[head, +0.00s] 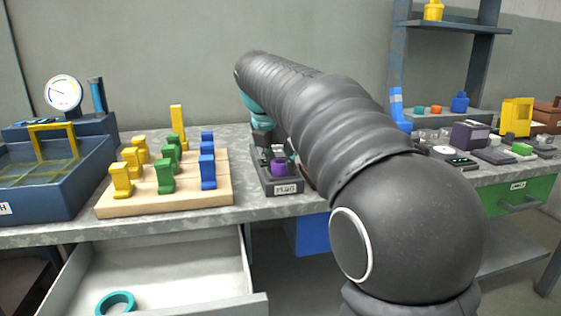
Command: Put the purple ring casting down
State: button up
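A small purple piece (279,168), possibly the purple ring casting, shows at a dark fixture labelled "PLUG" (284,188) on the bench, partly hidden by my arm. I cannot tell whether it rests on the fixture or is held. My arm reaches forward over the bench, and its teal-and-black end comes down just behind the fixture. My gripper (271,153) is small, dark and mostly hidden there, close to the purple piece. Its fingers cannot be made out clearly.
A wooden board (210,197) with yellow, green and blue pieces stands left of the fixture. A blue tank (75,190) is further left. An open drawer (190,262) below holds a teal ring (116,302).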

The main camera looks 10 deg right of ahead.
jog(key=o, duration=0.4)
jog(key=shift+o, duration=0.2)
jog(key=p+v, duration=0.2)
jog(key=v, duration=1)
jog(key=s+d+f+m+t+y, duration=0.2)
jog(key=s+d+f+m+y, duration=0.1)
jog(key=s+f+m, duration=2.2)
jog(key=shift+s+f+m, duration=0.25)
jog(key=shift+s+m, duration=0.75)
jog(key=shift+s, duration=0.1)
jog(key=shift+d, duration=0.1)
